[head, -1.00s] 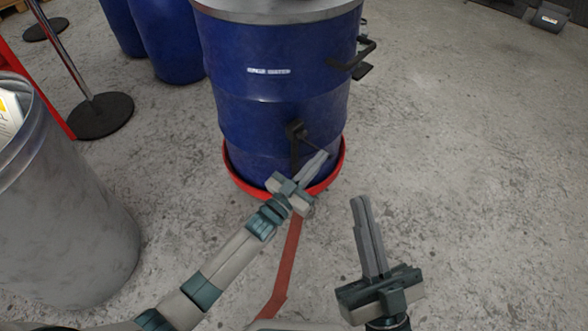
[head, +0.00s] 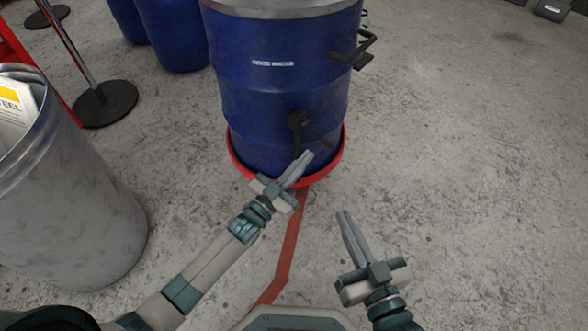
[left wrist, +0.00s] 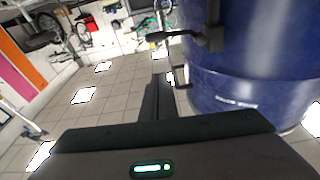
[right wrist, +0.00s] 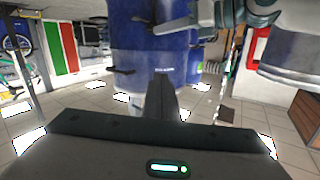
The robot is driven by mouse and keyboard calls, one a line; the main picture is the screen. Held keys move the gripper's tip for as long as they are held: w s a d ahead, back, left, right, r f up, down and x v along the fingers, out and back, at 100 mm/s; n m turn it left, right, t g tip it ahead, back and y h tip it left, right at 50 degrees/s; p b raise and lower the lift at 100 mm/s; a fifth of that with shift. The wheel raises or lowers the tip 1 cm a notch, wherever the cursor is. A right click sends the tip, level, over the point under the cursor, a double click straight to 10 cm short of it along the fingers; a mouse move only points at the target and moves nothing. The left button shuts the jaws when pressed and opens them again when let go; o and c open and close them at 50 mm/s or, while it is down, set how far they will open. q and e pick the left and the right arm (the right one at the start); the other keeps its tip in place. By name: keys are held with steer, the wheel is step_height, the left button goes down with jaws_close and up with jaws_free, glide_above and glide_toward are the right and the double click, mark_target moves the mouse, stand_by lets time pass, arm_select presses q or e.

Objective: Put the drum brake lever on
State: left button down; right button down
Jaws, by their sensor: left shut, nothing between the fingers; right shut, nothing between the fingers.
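The blue drum (head: 275,95) stands upright in a red round base (head: 240,167). A black lever fitting (head: 299,122) sits low on the drum's front, with a thin arm slanting down to the right. I take it for the brake lever; whether it is on or off I cannot tell. It also shows near the top of the left wrist view (left wrist: 212,38). My left gripper (head: 307,154) is shut and empty, just below and in front of the lever, seemingly apart from it. My right gripper (head: 342,213) is shut and empty, lower and to the right, over open floor.
A grey metal bin (head: 75,215) stands at left, near my left arm. A black-based barrier post (head: 105,103) and more blue drums (head: 175,35) are behind. A black side handle (head: 355,48) juts from the drum's right.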

arm_select(q)
steer(key=shift+v, duration=1.9)
arm_select(e)
steer(key=shift+d+f+g, duration=0.15)
steer(key=shift+f+g, duration=0.15)
steer(key=shift+f, duration=0.35)
